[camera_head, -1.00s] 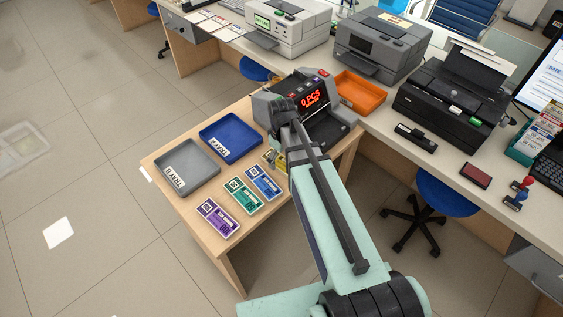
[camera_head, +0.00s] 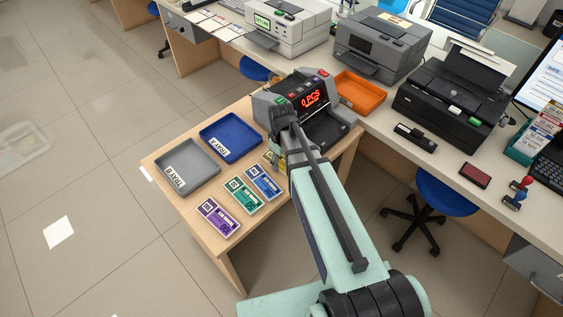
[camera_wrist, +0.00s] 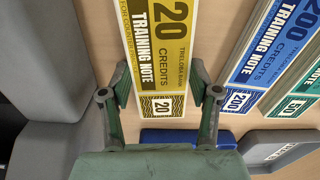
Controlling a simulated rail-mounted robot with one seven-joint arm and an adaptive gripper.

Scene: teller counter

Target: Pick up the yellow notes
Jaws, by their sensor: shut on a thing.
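The yellow notes (camera_wrist: 160,45), marked 20, lie lengthwise between the two fingers of my gripper (camera_wrist: 159,88) in the wrist view. A finger presses on each long side, so the gripper is shut on the stack near its end. In the head view only a small part of the yellow notes (camera_head: 269,157) shows beside my arm. My arm hides most of the gripper there. Whether the notes touch the table cannot be told.
Blue notes (camera_head: 263,182), green notes (camera_head: 243,195) and purple notes (camera_head: 218,217) lie in a row on the wooden table. A blue tray (camera_head: 231,137) and a grey tray (camera_head: 187,166) stand behind. The counting machine (camera_head: 335,133), reading 0 PCS, is close to my arm.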

